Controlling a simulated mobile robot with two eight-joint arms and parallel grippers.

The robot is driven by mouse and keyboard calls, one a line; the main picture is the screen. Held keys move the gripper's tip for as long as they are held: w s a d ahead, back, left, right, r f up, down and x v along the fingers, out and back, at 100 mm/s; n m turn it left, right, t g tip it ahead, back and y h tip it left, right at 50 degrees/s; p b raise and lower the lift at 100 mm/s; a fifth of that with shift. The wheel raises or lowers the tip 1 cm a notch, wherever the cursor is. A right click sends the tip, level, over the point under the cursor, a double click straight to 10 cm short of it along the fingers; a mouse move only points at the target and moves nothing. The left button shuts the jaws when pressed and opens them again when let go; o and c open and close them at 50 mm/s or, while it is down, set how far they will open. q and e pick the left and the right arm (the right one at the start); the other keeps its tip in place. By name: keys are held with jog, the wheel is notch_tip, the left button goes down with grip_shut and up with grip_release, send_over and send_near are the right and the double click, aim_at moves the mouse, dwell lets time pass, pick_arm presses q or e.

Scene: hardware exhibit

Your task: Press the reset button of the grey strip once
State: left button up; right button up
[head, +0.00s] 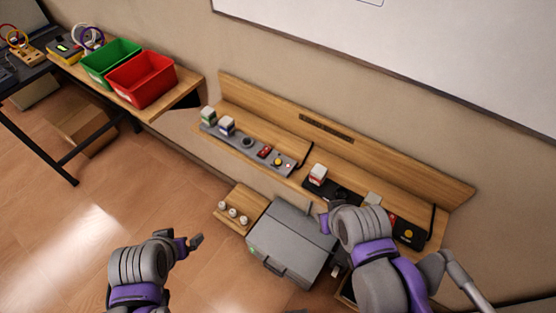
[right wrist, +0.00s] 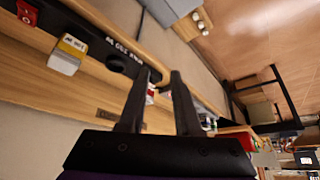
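The grey strip (head: 236,139) lies on the left part of the wooden wall shelf in the head view. It carries two plug blocks (head: 227,126), a round dark socket (head: 247,141), a red switch (head: 264,152) and a yellow button (head: 278,161). Its lettering is too small to read, so I cannot tell which control is marked reset. My right gripper (right wrist: 163,72) is open and empty in the right wrist view, near the black strip and apart from the grey one. My left gripper (head: 195,242) is low at the left, over the floor; its finger gap is unclear.
A black strip (right wrist: 95,45) with a white plug (head: 317,174) is partly hidden by my right arm. Below the shelf are a grey box (head: 290,240) and a wooden block with white knobs (head: 232,212). Green (head: 110,58) and red bins (head: 143,78) stand at left.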

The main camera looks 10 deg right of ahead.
grip_shut()
dwell(1.4)
